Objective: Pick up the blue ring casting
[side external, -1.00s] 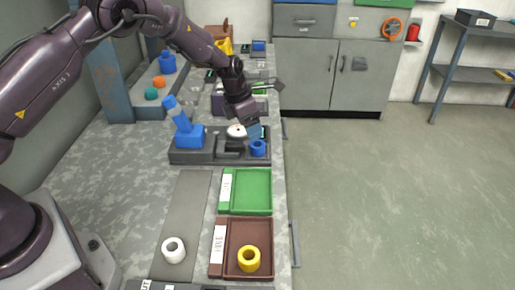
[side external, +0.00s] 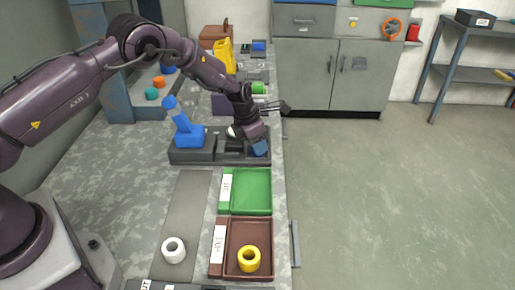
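My gripper (side external: 259,149) is down at the right end of the dark grey fixture (side external: 192,157), its blue-grey fingers pointing downward. The blue ring casting is at this spot, hidden or nearly so by the fingers. I cannot tell whether the fingers are open around it or shut on it. The blue upright device (side external: 187,135) stands on the left part of the same fixture.
A green tray (side external: 252,210) lies in front of the fixture, and a brown tray (side external: 231,271) with a yellow ring (side external: 249,259) lies nearer. A white ring (side external: 173,250) sits on a grey strip (side external: 184,212). A yellow container (side external: 225,57) stands behind.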

